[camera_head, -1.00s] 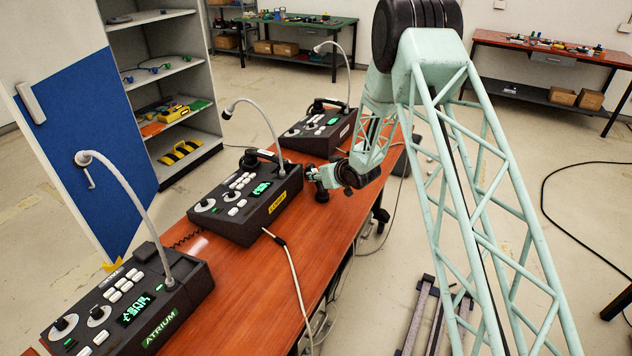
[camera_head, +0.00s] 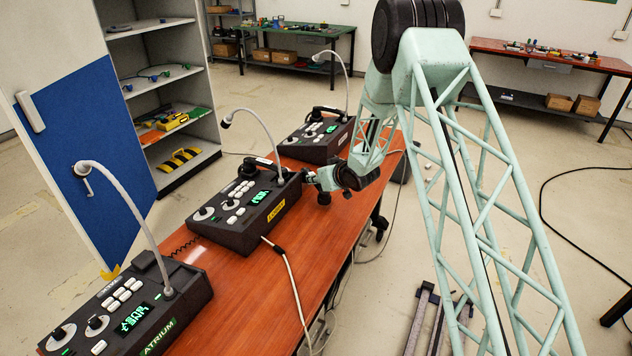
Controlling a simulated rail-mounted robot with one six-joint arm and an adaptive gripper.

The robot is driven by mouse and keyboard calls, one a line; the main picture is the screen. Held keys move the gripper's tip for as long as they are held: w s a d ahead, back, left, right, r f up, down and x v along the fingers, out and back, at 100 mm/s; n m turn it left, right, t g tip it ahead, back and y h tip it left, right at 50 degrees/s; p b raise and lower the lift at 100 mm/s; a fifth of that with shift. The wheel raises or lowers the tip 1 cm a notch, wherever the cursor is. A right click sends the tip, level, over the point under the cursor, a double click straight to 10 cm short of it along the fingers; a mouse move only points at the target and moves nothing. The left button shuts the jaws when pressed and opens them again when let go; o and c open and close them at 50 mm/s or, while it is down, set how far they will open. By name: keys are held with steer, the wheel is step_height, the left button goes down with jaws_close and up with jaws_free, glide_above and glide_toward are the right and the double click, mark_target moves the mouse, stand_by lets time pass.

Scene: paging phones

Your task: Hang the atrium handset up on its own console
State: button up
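The atrium console (camera_head: 190,297), dark with a green ATRIUM label and a lit green display, sits at the near left end of the bench. No handset shows on its top. A coiled cord (camera_head: 184,246) leaves its back edge. The middle console (camera_head: 232,237), with a yellow label, has a dark handset (camera_head: 247,169) at its back, partly hidden by the gooseneck; whose handset it is I cannot tell. My gripper (camera_head: 308,178) is by that console's right back corner, close to the gooseneck's base. Its fingers are small and dark, so open or shut is unclear.
A third console (camera_head: 318,147) with a dark handset (camera_head: 328,111) stands at the far end. Gooseneck microphones rise from all three consoles. A pale cable (camera_head: 292,275) crosses the orange bench (camera_head: 215,325). Bare bench lies between the atrium and middle consoles.

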steer(key=shift+r, duration=0.55)
steer(key=s+d, duration=0.3)
steer(key=s, duration=0.4)
steer(key=s+d+r, duration=0.1)
steer(key=s+d, duration=0.3)
steer(key=s, duration=0.3)
steer(key=shift+s+r+p, duration=0.25)
steer(key=shift+p, duration=0.2)
steer(key=s+d+m+t+h, duration=0.1)
steer(key=s+d+m+h, duration=0.1)
steer(key=d, duration=0.9)
steer(key=s+d+r+m+h, duration=0.1)
steer(key=d+m+h, duration=0.3)
steer(key=d, duration=0.7)
steer(key=shift+s+r+m+t, duration=0.15)
steer(key=shift+s+m+t, duration=0.2)
steer(key=shift+s, duration=0.5)
steer(key=shift+s+d, duration=0.1)
